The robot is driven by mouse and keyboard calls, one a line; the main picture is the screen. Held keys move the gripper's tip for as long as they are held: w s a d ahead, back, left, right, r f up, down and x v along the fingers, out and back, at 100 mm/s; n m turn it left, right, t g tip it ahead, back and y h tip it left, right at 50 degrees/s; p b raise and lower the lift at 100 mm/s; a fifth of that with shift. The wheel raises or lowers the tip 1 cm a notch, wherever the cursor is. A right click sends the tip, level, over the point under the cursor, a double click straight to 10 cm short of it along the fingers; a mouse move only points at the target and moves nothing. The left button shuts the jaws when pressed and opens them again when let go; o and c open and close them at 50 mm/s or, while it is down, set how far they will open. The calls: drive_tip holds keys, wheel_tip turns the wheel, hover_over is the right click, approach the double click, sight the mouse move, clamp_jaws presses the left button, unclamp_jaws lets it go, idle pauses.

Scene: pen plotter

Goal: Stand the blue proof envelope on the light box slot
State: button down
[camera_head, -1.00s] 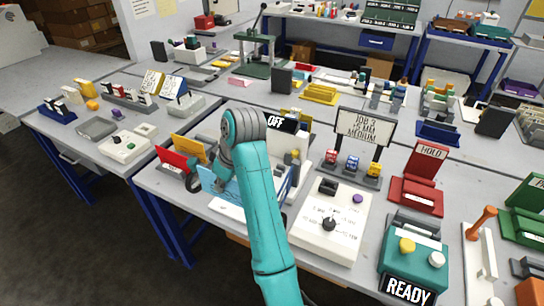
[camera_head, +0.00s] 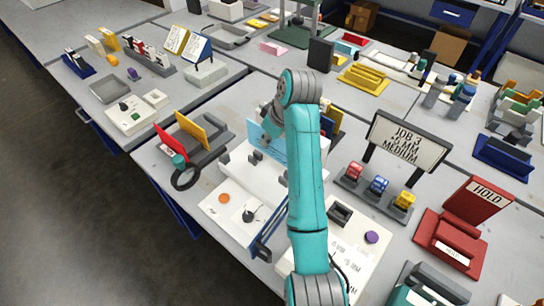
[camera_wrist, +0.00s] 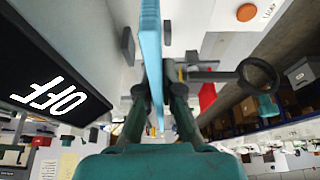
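The blue proof envelope (camera_head: 268,143) is upright in my gripper, above the white light box (camera_head: 262,180). In the wrist view the envelope (camera_wrist: 151,45) shows nearly edge-on between my gripper's fingers (camera_wrist: 158,92), which are shut on it. Small grey tabs (camera_wrist: 127,45) appear on either side of the envelope there, over a white surface. In the head view a grey tab (camera_head: 257,157) stands near its lower edge. I cannot tell whether that edge rests in the slot. My arm hides part of the light box. A black OFF sign (camera_wrist: 45,75) is close at left in the wrist view.
A grey rack (camera_head: 210,155) at left holds a red envelope (camera_head: 171,143) and a yellow envelope (camera_head: 190,130). A dark ring-shaped magnifier (camera_head: 186,178) stands beside it. The JOB 3 sign (camera_head: 408,142) and a row of coloured blocks (camera_head: 378,186) stand to the right.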

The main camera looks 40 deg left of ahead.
drive_tip(key=shift+f, duration=3.5)
drive_tip(key=c, duration=1.3)
unclamp_jaws()
drive_tip(key=shift+f, duration=0.1)
